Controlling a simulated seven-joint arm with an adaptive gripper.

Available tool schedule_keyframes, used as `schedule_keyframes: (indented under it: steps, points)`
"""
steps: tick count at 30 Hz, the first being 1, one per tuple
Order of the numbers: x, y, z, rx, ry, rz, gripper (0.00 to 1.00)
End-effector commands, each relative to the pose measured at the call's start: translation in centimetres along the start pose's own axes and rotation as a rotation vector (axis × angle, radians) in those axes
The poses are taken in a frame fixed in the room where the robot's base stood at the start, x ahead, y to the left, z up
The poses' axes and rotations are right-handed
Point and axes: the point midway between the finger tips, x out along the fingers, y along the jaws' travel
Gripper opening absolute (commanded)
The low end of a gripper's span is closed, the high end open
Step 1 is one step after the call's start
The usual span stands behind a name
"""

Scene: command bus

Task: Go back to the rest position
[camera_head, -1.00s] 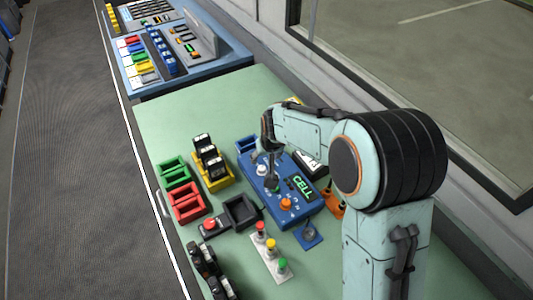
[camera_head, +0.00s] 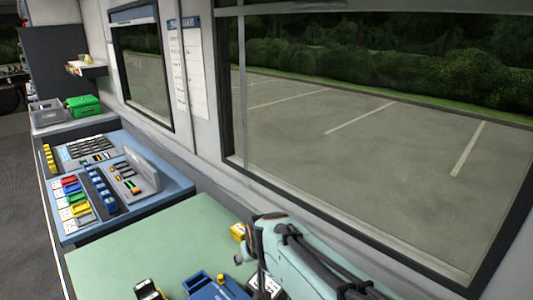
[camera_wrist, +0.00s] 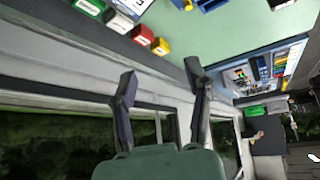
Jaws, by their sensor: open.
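My gripper (camera_wrist: 160,72) is open in the wrist view, with its two dark fingers apart and nothing between them. Behind the fingers are the grey wall and the dark window. In the head view, my arm's pale green links rise at the bottom centre, in front of the wall under the window. The fingers cannot be made out clearly there. The pale green worktop (camera_head: 150,252) lies left of the arm. A blue box (camera_head: 215,290) on it is cut off by the bottom edge.
A blue console (camera_head: 120,185) with coloured keys stands beyond the worktop. A green box (camera_head: 83,105) and a grey tray (camera_head: 48,115) sit farther back. The large window (camera_head: 370,120) and its wall run close along the right. Several coloured blocks, one red (camera_wrist: 143,35), show in the wrist view.

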Motion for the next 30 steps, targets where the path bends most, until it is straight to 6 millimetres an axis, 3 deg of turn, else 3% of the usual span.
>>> schedule_keyframes:
  steps: [1, 3, 6, 9, 12, 15, 19, 30]
  points:
    - [-3.3, 2.1, 0.9, 0.035, 0.017, 0.034, 0.5]
    - [-7.0, 4.2, 3.8, 0.086, -0.002, 0.066, 0.5]
    - [-11.2, 5.5, 9.8, 0.165, -0.077, 0.086, 0.5]
    - [-13.6, 4.7, 16.9, 0.234, -0.207, 0.065, 0.5]
    - [-14.4, 2.9, 22.6, 0.265, -0.36, 0.017, 0.5]
    - [-14.6, 1.5, 26.1, 0.271, -0.503, -0.027, 0.5]
    - [-15.3, 0.8, 27.7, 0.273, -0.591, -0.046, 0.5]
    - [-15.4, 0.8, 27.7, 0.275, -0.596, -0.044, 0.5]
